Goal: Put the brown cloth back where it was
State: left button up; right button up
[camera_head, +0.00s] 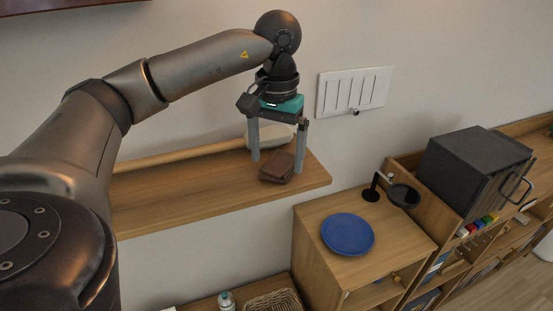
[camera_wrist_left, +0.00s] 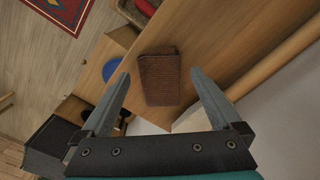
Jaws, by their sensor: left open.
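The brown cloth (camera_head: 278,167) lies folded on the wooden wall shelf (camera_head: 190,187), near its right end. My left gripper (camera_head: 279,164) is open and points down above the cloth. In the left wrist view the cloth (camera_wrist_left: 159,79) shows as a ribbed brown rectangle ahead of and between the two fingers (camera_wrist_left: 160,75), not gripped. The exact gap between fingertips and cloth is hard to tell. My right gripper is not in view.
A white rounded object (camera_head: 262,134) and a long wooden rod (camera_head: 190,153) lie behind on the shelf. Below right, a cabinet holds a blue plate (camera_head: 348,234) and a black round-headed stand (camera_head: 403,195). A dark box (camera_head: 470,168) stands farther right.

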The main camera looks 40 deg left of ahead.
aim_at(277, 164)
pick_arm(q)
notch_tip(277, 164, up, 4)
jog(key=shift+f, duration=0.1)
notch_tip(277, 164, up, 7)
jog(key=p, duration=0.3)
jog(key=shift+d+f, duration=0.15)
jog(key=shift+f, duration=0.05)
